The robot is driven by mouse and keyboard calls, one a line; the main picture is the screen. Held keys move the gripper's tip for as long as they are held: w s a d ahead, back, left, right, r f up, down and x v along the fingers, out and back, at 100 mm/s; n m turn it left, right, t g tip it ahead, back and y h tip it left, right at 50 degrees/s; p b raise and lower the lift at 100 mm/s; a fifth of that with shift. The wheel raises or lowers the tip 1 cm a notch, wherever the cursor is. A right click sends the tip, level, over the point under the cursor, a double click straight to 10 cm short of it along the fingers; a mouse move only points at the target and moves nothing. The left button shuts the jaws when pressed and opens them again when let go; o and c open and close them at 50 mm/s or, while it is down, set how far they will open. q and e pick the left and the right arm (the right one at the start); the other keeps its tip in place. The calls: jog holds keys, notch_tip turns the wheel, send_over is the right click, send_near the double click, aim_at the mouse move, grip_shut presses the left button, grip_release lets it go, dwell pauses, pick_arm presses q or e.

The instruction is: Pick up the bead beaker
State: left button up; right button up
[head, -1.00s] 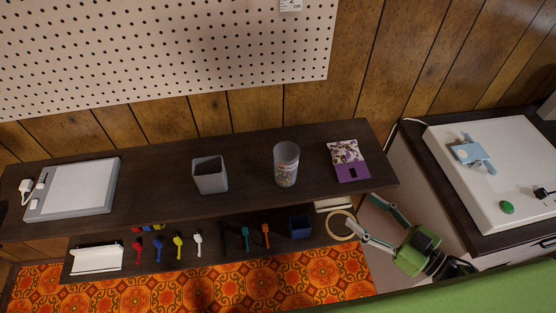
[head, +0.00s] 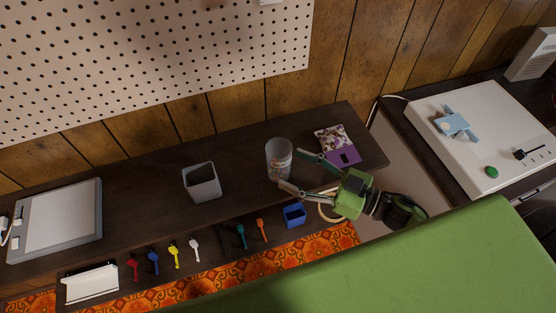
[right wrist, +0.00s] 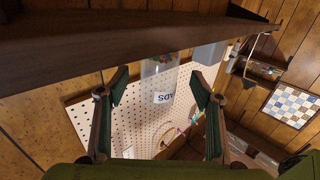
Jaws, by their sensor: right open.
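The bead beaker (head: 279,158) is a clear, upright cup on the dark shelf (head: 130,182), with multicoloured beads low inside. My right gripper (head: 291,171) is open and empty, its fingers pointing at the beaker from the right and front. The upper finger is close to the beaker's right side, and the lower finger is near its base; contact is unclear. In the right wrist view, upside down, the beaker (right wrist: 160,75) with its printed label appears ahead between the two open fingers (right wrist: 160,90). My left gripper is not in view.
A grey square cup (head: 202,183) stands left of the beaker. A purple packet (head: 338,145) lies behind right. A blue box (head: 294,215) and several coloured tools hang along the front. A white machine (head: 485,135) is at right; a green surface (head: 400,260) fills the foreground.

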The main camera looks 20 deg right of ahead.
aim_at(289, 168)
jog(key=shift+w+a+r, duration=0.1)
jog(key=shift+w+a, duration=0.15)
jog(key=p+x, duration=0.1)
jog(key=x, duration=0.2)
jog(key=shift+w+a, duration=0.15)
jog(key=shift+w, duration=0.1)
jog(key=shift+w+a+f, duration=0.25)
jog(key=shift+w+a, duration=0.05)
jog(key=shift+a, duration=0.05)
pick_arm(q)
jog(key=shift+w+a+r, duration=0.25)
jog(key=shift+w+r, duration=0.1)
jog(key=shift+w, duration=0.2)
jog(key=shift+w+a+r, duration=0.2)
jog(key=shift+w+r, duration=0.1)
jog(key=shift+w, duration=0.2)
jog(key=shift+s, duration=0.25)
pick_arm(e)
jog(key=c, duration=1.3)
